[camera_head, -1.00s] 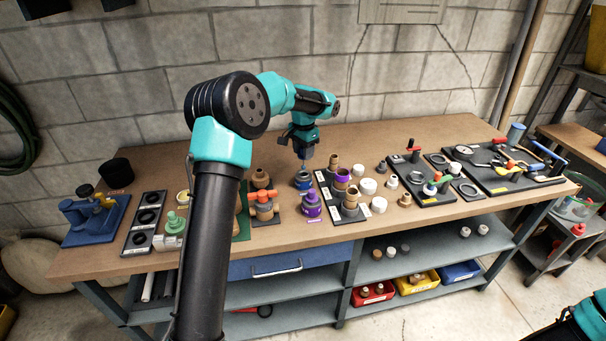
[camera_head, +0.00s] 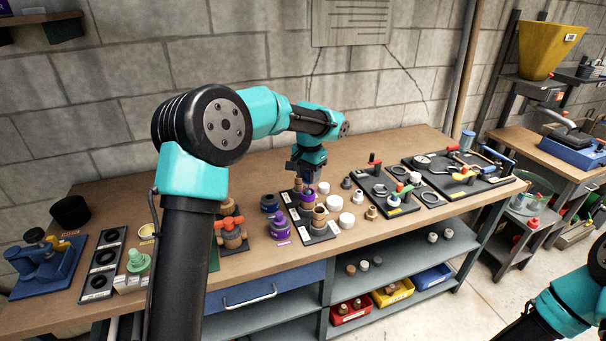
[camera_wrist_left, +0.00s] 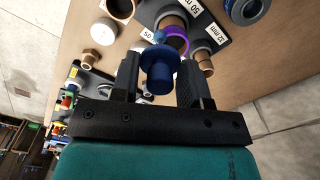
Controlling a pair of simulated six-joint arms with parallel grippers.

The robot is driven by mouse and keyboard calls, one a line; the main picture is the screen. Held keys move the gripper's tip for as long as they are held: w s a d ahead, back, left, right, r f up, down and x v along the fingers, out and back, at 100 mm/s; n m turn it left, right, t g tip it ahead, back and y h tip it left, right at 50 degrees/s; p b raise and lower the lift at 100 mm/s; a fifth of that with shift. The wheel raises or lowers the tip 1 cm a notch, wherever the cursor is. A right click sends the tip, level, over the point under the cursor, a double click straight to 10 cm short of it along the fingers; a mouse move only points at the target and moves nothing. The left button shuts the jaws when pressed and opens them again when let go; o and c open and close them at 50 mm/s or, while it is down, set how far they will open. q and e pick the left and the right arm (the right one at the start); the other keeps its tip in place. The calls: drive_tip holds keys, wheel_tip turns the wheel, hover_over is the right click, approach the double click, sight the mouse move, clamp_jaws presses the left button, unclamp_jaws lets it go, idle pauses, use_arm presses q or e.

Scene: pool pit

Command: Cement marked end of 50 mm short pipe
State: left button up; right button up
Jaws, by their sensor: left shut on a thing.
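My left gripper (camera_head: 308,178) is shut on a blue cap-like applicator (camera_wrist_left: 159,72) with a round flange, seen best in the left wrist view. It is over the black fitting rack (camera_head: 325,236). Just beyond the applicator is a tan short pipe with a purple-marked end (camera_wrist_left: 178,42), standing in the rack near a "50 m" label; it also shows below the gripper in the head view (camera_head: 308,197). I cannot tell whether the applicator touches the pipe. The dark blue can (camera_head: 269,203) stands left of the rack, beside the purple can (camera_head: 281,226). My right gripper is out of view.
White fittings (camera_head: 346,220) stand along the rack's right side. Black tool boards (camera_head: 385,192) lie to the right. The bench's back strip is clear.

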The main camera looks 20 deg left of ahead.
sight(308, 179)
use_arm(q)
drive_tip(key=shift+f, duration=0.1)
drive_tip(key=shift+f, duration=2.15)
drive_tip(key=shift+w+a, duration=0.1)
drive_tip(key=shift+w+a, duration=0.15)
drive_tip(key=shift+w, duration=0.3)
drive_tip(key=shift+w+d, duration=0.2)
drive_tip(key=shift+d, duration=0.15)
drive_tip(key=shift+w+d, duration=0.1)
